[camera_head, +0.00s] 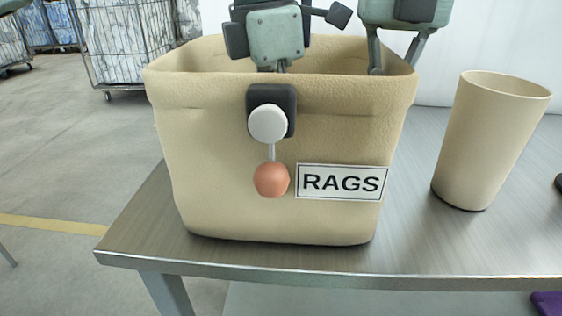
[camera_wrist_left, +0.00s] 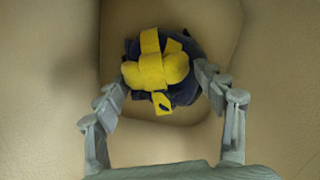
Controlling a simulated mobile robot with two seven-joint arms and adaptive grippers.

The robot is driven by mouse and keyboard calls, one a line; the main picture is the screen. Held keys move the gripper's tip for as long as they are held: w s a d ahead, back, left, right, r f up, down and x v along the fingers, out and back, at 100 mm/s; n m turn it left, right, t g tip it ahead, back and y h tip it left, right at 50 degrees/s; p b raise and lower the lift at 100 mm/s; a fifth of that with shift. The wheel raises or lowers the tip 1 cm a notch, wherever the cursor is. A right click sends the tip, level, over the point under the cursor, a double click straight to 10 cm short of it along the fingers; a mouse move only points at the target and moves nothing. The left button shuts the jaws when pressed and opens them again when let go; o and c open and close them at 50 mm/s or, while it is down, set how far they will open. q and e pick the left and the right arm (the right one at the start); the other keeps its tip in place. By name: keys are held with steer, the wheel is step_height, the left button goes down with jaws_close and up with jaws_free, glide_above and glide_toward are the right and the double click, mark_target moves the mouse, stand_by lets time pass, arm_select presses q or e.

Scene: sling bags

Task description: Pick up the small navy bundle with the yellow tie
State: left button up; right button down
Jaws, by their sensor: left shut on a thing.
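The small navy bundle with the yellow tie (camera_wrist_left: 162,70) lies low inside the tan container in the left wrist view. The yellow tie crosses its top, with navy cloth showing around it. My left gripper (camera_wrist_left: 165,92) has a finger on either side of the bundle and is shut on it. In the head view my left gripper (camera_head: 275,68) reaches down into the tan bin (camera_head: 230,150) labelled RAGS; its fingers and the bundle are hidden by the front wall. My right gripper (camera_head: 392,68) is over the bin's right side, fingers apart, tips partly hidden.
The bin stands on a metal table (camera_head: 420,235), near its front edge. A white knob (camera_head: 268,123) and an orange ball (camera_head: 271,180) are on its front. A tan cup (camera_head: 485,145) stands to the right. Wire carts (camera_head: 130,45) stand behind left.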

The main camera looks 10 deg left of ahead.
arm_select(q)
steer(key=shift+c, duration=0.9)
step_height(320, 180, up, 2)
steer(key=shift+r, duration=0.25)
steer(key=c, duration=0.8)
step_height(320, 180, up, 8)
steer(key=shift+f, duration=0.25)
arm_select(e)
steer(key=c, duration=1.6)
jaws_free()
step_height(320, 180, up, 12)
